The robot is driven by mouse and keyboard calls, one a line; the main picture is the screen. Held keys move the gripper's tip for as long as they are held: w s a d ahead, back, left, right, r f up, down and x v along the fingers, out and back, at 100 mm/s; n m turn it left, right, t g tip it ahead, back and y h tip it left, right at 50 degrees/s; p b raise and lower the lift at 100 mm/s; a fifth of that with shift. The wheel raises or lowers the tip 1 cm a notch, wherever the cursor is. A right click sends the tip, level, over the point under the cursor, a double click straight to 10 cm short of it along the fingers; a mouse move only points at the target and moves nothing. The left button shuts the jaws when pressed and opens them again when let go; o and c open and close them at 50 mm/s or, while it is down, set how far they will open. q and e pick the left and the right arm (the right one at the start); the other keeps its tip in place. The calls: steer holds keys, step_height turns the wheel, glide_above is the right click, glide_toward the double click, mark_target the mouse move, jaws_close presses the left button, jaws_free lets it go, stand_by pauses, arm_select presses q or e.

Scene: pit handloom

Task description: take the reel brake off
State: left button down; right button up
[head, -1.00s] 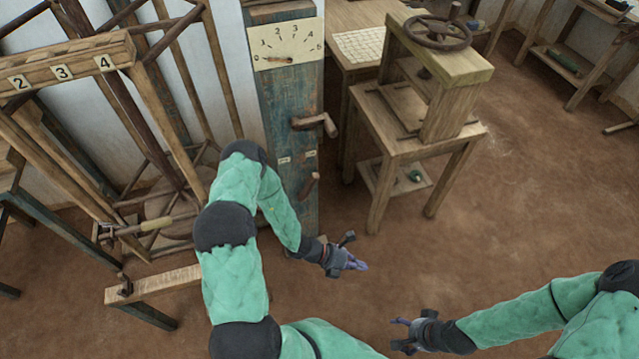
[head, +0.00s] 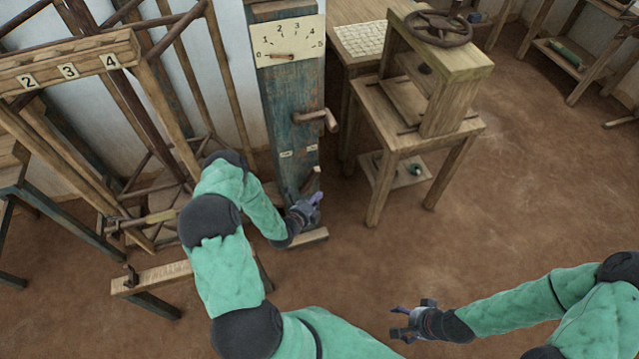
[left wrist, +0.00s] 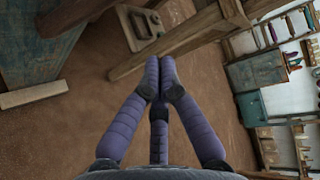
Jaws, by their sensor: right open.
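A blue post (head: 290,110) carries a crank handle (head: 318,118) and, below two small labels, a short wooden lever (head: 314,178). This lever may be the reel brake; the labels are too small to read. My left gripper (head: 317,200) is just below the lever and partly covers it; I cannot tell whether they touch. In the left wrist view my left gripper's fingers (left wrist: 160,66) are closed together with nothing seen between them, and the lever does not show there. My right gripper (head: 398,322) is open and empty above the floor, away from the post.
A dial plate (head: 290,42) tops the post, its pointer near 0. A wooden frame numbered 2, 3, 4 (head: 68,70) stands left, with a low beam (head: 155,278). A wooden press (head: 452,85) stands on a stand to the right. The floor in front is clear.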

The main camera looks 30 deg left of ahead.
mark_target(309, 182)
arm_select(q)
steer(key=w+a+f+b, duration=0.1)
steer(key=w+a+b, duration=0.2)
steer(key=w, duration=0.5)
steer(key=shift+w+a+f+b, duration=0.15)
steer(key=shift+a+f+b, duration=0.15)
steer(key=shift+a+b, duration=0.05)
steer(key=shift+a, duration=0.1)
